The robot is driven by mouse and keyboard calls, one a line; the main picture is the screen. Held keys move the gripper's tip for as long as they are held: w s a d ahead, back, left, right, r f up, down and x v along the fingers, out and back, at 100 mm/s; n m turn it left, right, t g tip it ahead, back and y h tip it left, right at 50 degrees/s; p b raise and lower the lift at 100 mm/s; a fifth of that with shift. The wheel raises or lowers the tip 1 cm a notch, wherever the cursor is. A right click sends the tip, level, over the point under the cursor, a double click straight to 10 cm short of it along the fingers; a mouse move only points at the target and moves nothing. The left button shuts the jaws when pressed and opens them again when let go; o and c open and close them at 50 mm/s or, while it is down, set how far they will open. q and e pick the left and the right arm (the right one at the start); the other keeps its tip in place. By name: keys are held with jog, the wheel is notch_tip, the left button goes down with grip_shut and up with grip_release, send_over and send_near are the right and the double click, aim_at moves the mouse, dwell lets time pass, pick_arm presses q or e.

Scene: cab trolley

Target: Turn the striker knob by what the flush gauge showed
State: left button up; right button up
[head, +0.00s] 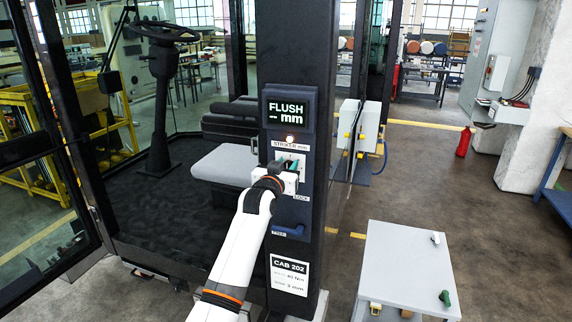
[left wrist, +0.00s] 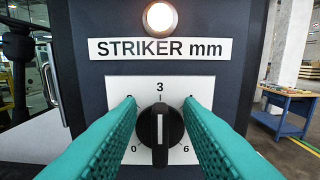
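The striker knob (left wrist: 160,135) is black with a white line standing upright, in line with the 3 on a white dial plate marked 0, 3 and 6. My left gripper (left wrist: 160,101) has its two teal fingers apart, one on each side of the knob; I cannot tell whether they touch it. In the head view my left gripper (head: 290,164) is at the dark post below the STRIKER mm label (head: 291,146) and hides the knob. My right gripper is not in view.
A lit lamp (head: 290,138) sits below the display. A blue handle (head: 287,231) between LOCK and FREE marks and a CAB 202 card (head: 289,274) are lower on the post. A grey trolley (head: 405,265) with a green item (head: 444,298) stands right.

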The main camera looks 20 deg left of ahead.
pick_arm(q)
grip_shut()
dwell(0.4)
jog(key=m, duration=0.4)
jog(key=shift+d, duration=0.3)
jog(key=m, duration=0.4)
jog(key=shift+d+f+m, duration=0.25)
jog(key=shift+d+m, duration=0.05)
jog(key=shift+d, duration=0.1)
grip_release()
